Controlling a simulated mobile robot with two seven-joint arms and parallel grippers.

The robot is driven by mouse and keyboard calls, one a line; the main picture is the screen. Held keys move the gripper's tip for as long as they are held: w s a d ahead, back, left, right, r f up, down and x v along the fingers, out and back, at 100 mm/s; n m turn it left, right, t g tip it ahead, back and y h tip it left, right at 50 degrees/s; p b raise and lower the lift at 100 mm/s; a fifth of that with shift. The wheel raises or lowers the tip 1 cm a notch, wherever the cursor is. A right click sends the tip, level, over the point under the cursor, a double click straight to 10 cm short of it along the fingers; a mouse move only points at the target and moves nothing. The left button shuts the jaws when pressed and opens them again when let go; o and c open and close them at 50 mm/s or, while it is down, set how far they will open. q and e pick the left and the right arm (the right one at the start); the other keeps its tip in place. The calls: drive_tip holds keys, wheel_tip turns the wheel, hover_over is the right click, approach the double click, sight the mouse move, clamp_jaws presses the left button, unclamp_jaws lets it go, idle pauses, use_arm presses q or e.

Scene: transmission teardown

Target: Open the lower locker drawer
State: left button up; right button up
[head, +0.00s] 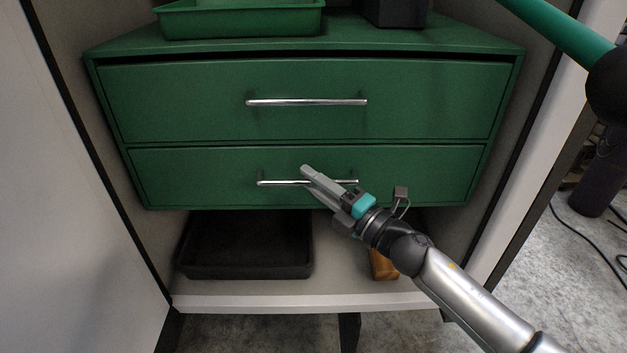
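The lower drawer (205,180) is a green front in the cabinet and looks closed, flush below the upper drawer (200,95). Its silver bar handle (272,183) runs across its middle. My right gripper (305,175) reaches in from the lower right, with its grey fingers at the middle of this handle and overlapping it in the picture. The fingers lie close together and hide part of the bar. Whether they are closed on it or only around or in front of it is unclear. My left gripper is out of view.
The upper drawer has its own silver handle (305,102). A green tray (240,20) and a dark box (395,12) sit on top. A black tray (245,270) and a wooden block (382,265) lie on the shelf below. Locker sides or doors flank the drawers.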

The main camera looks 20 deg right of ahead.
clamp_jaws()
idle(1.5)
